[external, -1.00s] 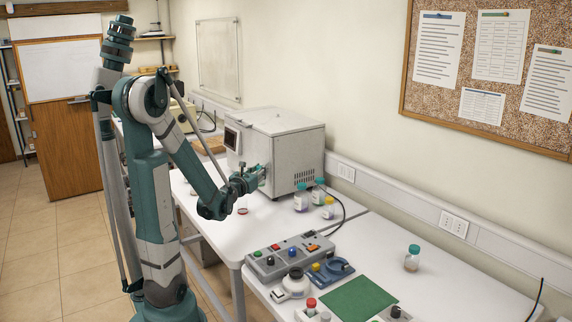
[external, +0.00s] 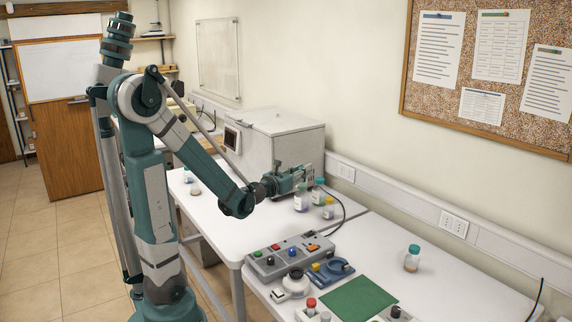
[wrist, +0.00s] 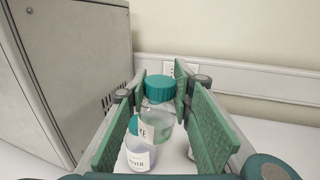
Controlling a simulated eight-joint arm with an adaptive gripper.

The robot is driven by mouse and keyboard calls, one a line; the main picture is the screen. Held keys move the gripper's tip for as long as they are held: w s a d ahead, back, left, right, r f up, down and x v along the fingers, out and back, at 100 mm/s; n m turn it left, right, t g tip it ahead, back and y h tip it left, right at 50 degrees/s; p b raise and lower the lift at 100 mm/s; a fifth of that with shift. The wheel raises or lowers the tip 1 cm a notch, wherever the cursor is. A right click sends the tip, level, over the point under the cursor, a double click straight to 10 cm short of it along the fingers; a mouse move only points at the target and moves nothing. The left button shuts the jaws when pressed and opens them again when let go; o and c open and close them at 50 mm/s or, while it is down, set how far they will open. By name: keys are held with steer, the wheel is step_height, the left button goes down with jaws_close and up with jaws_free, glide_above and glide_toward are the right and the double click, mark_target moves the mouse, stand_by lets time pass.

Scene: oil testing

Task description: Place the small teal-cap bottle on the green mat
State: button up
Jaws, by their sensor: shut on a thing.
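My gripper (external: 312,174) is at the bottle group beside the grey oven. In the wrist view, its green pads (wrist: 162,90) stand on both sides of a teal-cap bottle (wrist: 159,88) and are shut on its cap. This bottle (external: 319,191) appears upright among the group in the external view. A second bottle (external: 301,202) with a purplish body stands just left of it. Another teal-cap bottle (external: 412,261) stands alone on the right-hand table. The green mat (external: 358,299) lies bare at the front. I cannot tell the bottles' sizes apart surely.
The oven (external: 275,147) is just behind and left. A grey control box (external: 290,256) and a blue device (external: 331,271) lie between the group and mat. A cable runs by the wall.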

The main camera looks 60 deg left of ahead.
steer(key=w+d+r+m+h, duration=0.1)
steer(key=w+d+r, duration=0.1)
steer(key=d, duration=0.5)
steer(key=w+d+r+m+h+p, duration=0.1)
steer(key=w+d+h, duration=0.1)
steer(key=d, duration=0.5)
steer(key=w+d+r+m+h+p, duration=0.1)
steer(key=w+d+r+h, duration=0.1)
steer(key=w+d, duration=0.2)
steer(key=d, duration=0.3)
steer(key=shift+w+d+r+t, duration=0.2)
steer(key=shift+d+r+t, duration=0.1)
steer(key=shift+a, duration=0.15)
steer(key=s+a+f+h, duration=0.1)
steer(key=s+a+f, duration=0.2)
steer(key=a, duration=0.4)
steer(key=s+a+f+m+h, duration=0.1)
steer(key=s+a+f, duration=0.2)
steer(key=a, duration=0.4)
steer(key=s+a+f+h, duration=0.1)
steer(key=s+a+f, duration=0.2)
steer(key=s+a, duration=0.2)
steer(key=shift+a+f, duration=0.15)
steer(key=shift+a, duration=0.6)
steer(key=shift+a+f, duration=0.15)
steer(key=shift+a, duration=0.55)
steer(key=shift+s+a+f+m, duration=0.2)
steer(key=shift+s+m, duration=0.1)
steer(key=shift+s, duration=0.15)
steer(key=shift+f, duration=0.1)
